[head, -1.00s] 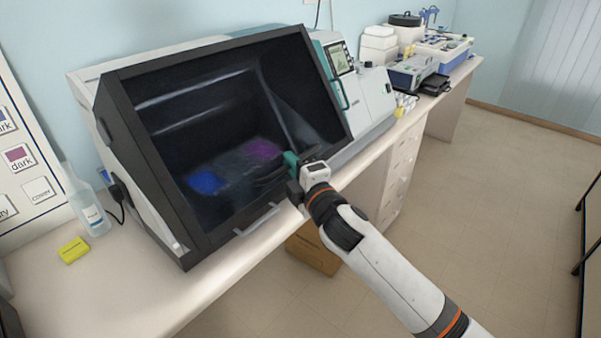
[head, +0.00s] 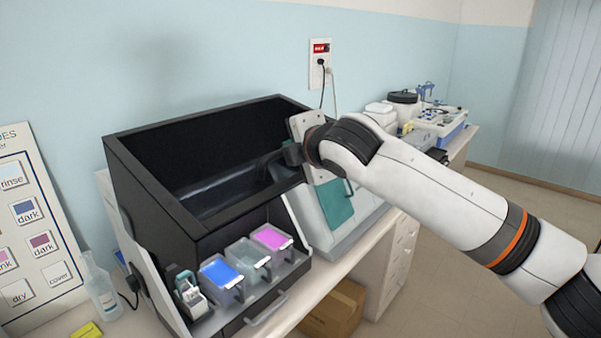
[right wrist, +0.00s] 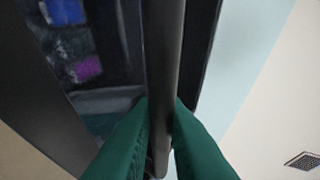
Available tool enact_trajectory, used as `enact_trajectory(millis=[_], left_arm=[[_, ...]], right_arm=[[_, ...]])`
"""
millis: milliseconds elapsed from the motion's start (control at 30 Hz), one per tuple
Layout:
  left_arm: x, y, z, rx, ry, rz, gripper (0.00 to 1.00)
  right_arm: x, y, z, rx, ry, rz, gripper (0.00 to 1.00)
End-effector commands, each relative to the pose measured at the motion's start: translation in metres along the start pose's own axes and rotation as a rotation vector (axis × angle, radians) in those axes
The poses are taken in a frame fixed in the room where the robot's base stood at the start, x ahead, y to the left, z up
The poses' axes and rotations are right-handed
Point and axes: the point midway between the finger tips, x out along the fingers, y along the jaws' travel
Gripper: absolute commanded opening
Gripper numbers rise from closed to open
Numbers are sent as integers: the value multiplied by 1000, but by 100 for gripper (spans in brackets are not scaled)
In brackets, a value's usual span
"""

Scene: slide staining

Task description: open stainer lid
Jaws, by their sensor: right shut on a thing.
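The stainer (head: 150,240) is a box with black front parts on the bench. Its dark lid (head: 190,215) is raised, leaving the lower front open. Inside stand a blue bath (head: 221,272), a grey bath (head: 250,260) and a pink bath (head: 272,238). My right gripper (head: 283,157) is up at the lid's right side; its fingertips are hard to make out in the head view. In the right wrist view its green fingers (right wrist: 160,120) close on a dark bar, the lid handle (right wrist: 163,70). My left gripper is not in view.
A slide rack (head: 190,295) stands at the stainer's left inside. A bottle (head: 102,290) and a yellow block (head: 87,330) are left on the bench. A grey-and-teal device (head: 335,215) stands right beside the stainer. A cardboard box (head: 335,308) is below the bench.

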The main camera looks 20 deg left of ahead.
Motion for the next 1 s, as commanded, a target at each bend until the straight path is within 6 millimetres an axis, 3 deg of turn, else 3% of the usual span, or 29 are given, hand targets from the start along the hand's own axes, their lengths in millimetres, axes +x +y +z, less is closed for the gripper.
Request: enact_trajectory(millis=[233,700,733,833,1000], left_arm=[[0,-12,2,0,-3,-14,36],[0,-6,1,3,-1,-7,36],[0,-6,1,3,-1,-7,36],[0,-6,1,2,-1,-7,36],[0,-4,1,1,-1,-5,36]], right_arm=[[3,-18,3,-21,-5,49,0],[4,-21,4,-24,-8,58,0],[4,-21,4,-24,-8,58,16],[4,-21,4,-23,-7,58,32],[4,-21,3,-22,-5,58,34]])
